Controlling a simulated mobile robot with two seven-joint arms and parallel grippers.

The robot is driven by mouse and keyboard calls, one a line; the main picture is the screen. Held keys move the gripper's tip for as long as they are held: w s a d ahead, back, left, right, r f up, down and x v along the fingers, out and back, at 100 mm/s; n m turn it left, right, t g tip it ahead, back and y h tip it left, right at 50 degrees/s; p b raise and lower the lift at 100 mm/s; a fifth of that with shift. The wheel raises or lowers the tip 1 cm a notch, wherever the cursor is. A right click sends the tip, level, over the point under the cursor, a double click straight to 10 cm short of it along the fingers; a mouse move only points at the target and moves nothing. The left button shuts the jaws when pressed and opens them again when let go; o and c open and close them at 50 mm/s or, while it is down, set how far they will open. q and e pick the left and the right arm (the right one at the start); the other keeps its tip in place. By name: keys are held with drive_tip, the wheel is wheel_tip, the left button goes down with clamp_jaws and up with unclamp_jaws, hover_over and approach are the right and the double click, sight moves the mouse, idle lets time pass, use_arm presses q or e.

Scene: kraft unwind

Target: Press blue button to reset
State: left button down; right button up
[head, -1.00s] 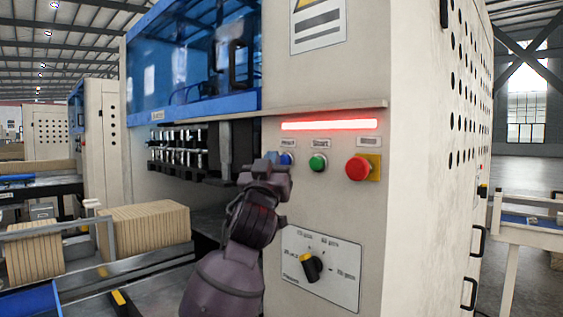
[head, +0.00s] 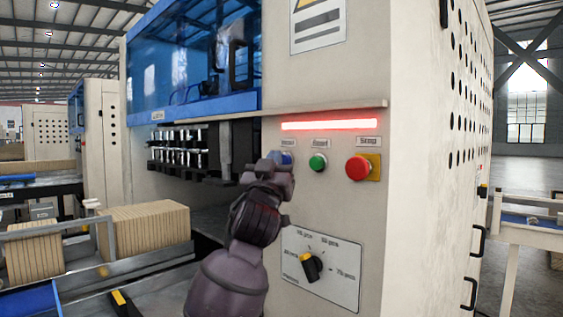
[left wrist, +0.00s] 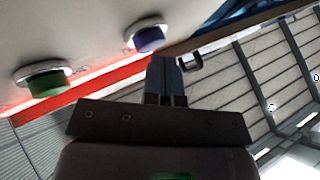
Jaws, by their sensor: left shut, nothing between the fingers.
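The blue button (head: 287,158) is on the cream machine panel, left of the green button, and my gripper partly covers it in the head view. The left wrist view shows the blue button (left wrist: 148,38) just beyond my fingertips, with its metal ring. My left gripper (head: 274,160) is shut and empty, raised in front of the panel close to the blue button. In the left wrist view its closed fingers (left wrist: 164,65) point toward the button, and a small gap seems to show; contact cannot be told. My right gripper is not in view.
The green button (head: 318,162) and red stop button (head: 358,168) sit to the right. A lit red bar (head: 330,124) runs above, under a ledge (head: 335,108). A dial plate (head: 335,285) is below. Stacked cardboard (head: 145,228) stands at left.

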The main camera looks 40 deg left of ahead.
use_arm(q)
drive_tip(key=shift+w, duration=0.1)
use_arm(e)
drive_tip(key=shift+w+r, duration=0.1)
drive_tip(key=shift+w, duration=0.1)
use_arm(q)
drive_tip(key=shift+w, duration=0.1)
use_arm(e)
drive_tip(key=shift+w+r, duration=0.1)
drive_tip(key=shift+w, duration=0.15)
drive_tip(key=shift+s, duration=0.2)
use_arm(q)
drive_tip(key=shift+s+p, duration=0.35)
drive_tip(key=shift+s, duration=0.6)
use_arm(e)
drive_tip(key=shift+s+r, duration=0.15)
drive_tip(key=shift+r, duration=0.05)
